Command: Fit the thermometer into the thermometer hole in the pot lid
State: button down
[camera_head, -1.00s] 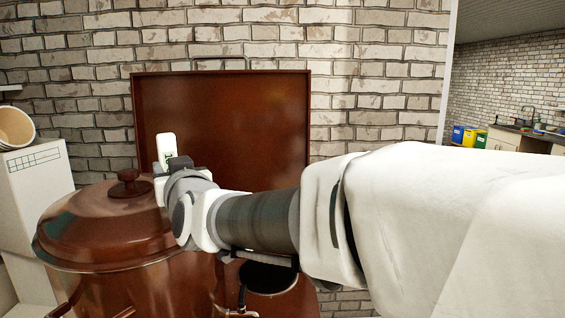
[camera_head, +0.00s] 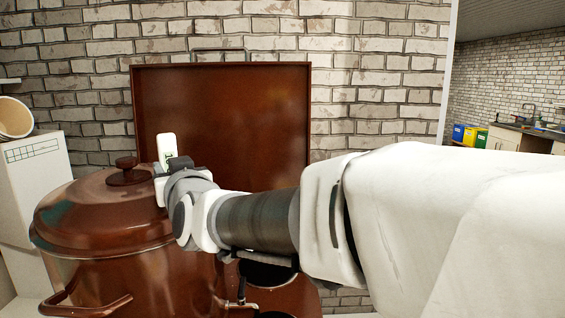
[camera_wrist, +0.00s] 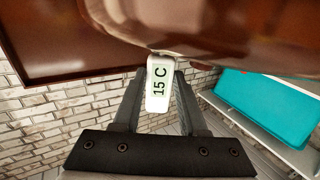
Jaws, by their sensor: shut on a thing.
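The thermometer (camera_head: 166,147) is a small white stick-like body, upright in the head view at the right side of the lid. In the wrist view its face (camera_wrist: 158,92) reads "15 C" and its narrow end meets or passes in front of the brown rim. My gripper (camera_head: 174,167) is shut on it, with one dark finger on each side in the wrist view (camera_wrist: 159,76). The brown pot lid (camera_head: 90,205) with a round knob sits on the pot (camera_head: 130,275). The thermometer hole and any probe are hidden; I cannot tell whether the thermometer touches the lid.
A brown upright panel (camera_head: 235,115) stands behind the pot, before a brick wall. A white unit (camera_head: 35,190) is at the left. A dark round opening (camera_head: 265,273) lies below my arm. A turquoise thing (camera_wrist: 270,105) shows right in the wrist view.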

jog(key=shift+f, duration=0.15)
jog(key=shift+c, duration=1.8)
grip_release()
jog(key=v, duration=1.7)
jog(key=shift+s+d, duration=0.15)
jog(key=shift+d, duration=0.05)
